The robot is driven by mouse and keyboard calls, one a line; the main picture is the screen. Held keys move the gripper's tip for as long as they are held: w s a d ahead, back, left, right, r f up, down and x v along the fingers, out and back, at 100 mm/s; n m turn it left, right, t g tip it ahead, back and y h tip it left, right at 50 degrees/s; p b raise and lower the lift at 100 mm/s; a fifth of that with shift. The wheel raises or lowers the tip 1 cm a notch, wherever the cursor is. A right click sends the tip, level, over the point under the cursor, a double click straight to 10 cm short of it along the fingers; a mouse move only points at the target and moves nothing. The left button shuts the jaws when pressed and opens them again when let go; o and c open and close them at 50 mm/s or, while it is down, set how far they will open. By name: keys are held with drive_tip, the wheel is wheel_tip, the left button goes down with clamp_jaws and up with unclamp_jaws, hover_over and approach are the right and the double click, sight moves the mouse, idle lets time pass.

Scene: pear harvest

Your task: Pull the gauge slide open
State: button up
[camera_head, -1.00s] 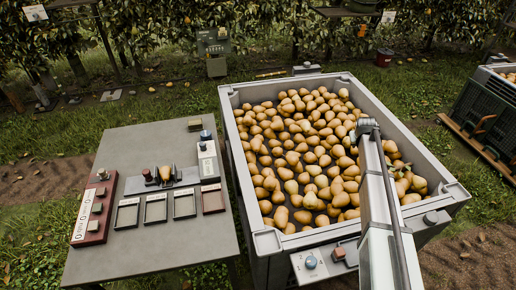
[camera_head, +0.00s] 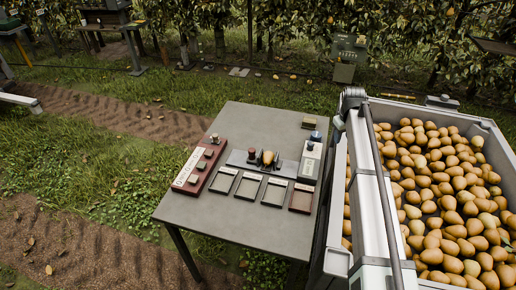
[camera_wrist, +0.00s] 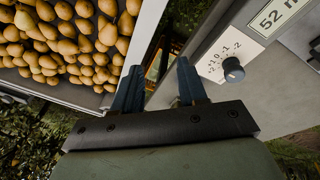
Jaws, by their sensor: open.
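The gauge stands on the grey table in the head view. I take its slide to be the grey bar (camera_head: 284,168) with a dark red knob (camera_head: 251,154) at its left end, and a pear (camera_head: 267,158) sits on it. Whether the slide is open or shut is too small to tell. My gripper (camera_wrist: 158,85) shows in the wrist view with its two blue fingers apart and nothing between them. In the head view my arm crosses the pear bin's left side and my gripper is hidden.
The table (camera_head: 235,206) also holds a red-based panel (camera_head: 181,182), several shallow trays (camera_head: 248,186) and a pale box (camera_head: 309,161). The pear bin (camera_head: 503,150) stands right of the table. A scale knob (camera_wrist: 233,69) lies right of my fingers in the wrist view.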

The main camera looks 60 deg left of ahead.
drive_tip(key=s+a+r+n+g, duration=0.1)
drive_tip(key=s+a+r+n, duration=0.1)
drive_tip(key=s+a, duration=0.5)
drive_tip(key=s+a+r+n, duration=0.2)
drive_tip(key=s+a+r, duration=0.15)
drive_tip(key=s, duration=0.65)
wheel_tip(320, 180, up, 3)
drive_tip(key=n+g+h, duration=0.1)
drive_tip(key=n, duration=0.1)
hover_over(252, 150)
wheel_tip(252, 150, down, 14)
drive_tip(key=shift+a+r, duration=0.1)
drive_tip(key=shift+r, duration=0.05)
clamp_jaws()
